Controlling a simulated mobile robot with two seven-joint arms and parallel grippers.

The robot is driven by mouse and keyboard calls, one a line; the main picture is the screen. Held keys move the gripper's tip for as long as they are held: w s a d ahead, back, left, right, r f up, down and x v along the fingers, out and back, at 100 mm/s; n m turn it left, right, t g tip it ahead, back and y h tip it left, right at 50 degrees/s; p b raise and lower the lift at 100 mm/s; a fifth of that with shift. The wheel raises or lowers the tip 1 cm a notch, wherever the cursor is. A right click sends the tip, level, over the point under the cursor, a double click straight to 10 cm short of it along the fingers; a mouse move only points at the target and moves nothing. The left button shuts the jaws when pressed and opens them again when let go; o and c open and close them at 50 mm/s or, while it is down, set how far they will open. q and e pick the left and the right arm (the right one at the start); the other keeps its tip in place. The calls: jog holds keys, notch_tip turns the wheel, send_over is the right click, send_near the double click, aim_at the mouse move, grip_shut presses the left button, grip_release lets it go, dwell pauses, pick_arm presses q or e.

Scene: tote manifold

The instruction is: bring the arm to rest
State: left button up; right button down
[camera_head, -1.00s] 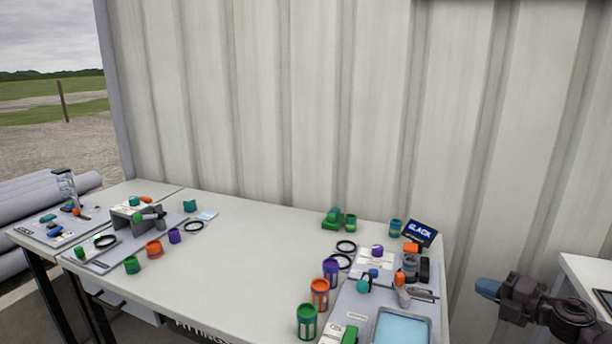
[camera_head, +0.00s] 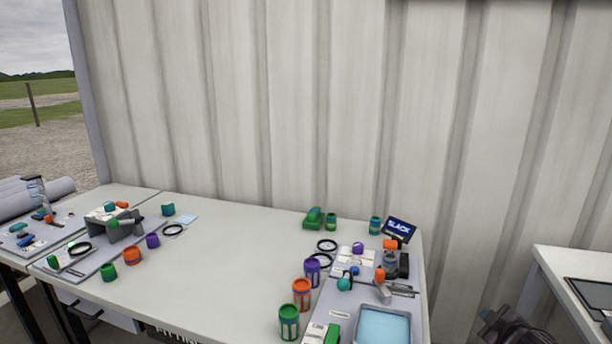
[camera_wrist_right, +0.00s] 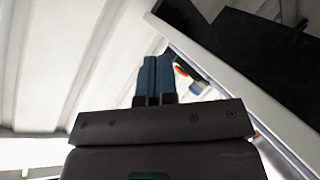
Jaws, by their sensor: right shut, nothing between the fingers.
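My right gripper (camera_head: 487,314) shows at the bottom right of the head view, low beside the right end of the table (camera_head: 215,275). Only part of it is in the picture. In the right wrist view its two blue fingers (camera_wrist_right: 155,80) are together, with nothing between them. The gripper is apart from the table and its parts. My left gripper is not in view.
A second white table (camera_head: 560,262) with a dark tray stands at the right. The long table holds green (camera_head: 289,322), orange (camera_head: 302,293) and purple (camera_head: 312,270) cups, black rings and a blue-lined tray (camera_head: 382,327). A ribbed wall (camera_head: 300,100) stands behind. The table's middle is clear.

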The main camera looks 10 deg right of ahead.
jog(key=s+a+f+m+g+y, duration=0.1)
jog(key=s+a+f, duration=0.5)
jog(key=s+a, duration=0.2)
jog(key=s+a+f+m+g+y, duration=0.1)
jog(key=s+a+f+y, duration=0.1)
jog(key=s+a+f, duration=0.5)
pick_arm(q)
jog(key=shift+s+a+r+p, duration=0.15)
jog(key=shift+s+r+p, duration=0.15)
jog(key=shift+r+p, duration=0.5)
pick_arm(e)
jog(key=s+a+r+m, duration=0.3)
jog(key=s+a, duration=0.9)
jog(key=shift+s+a+r+m+y, duration=0.3)
jog(key=shift+r, duration=0.05)
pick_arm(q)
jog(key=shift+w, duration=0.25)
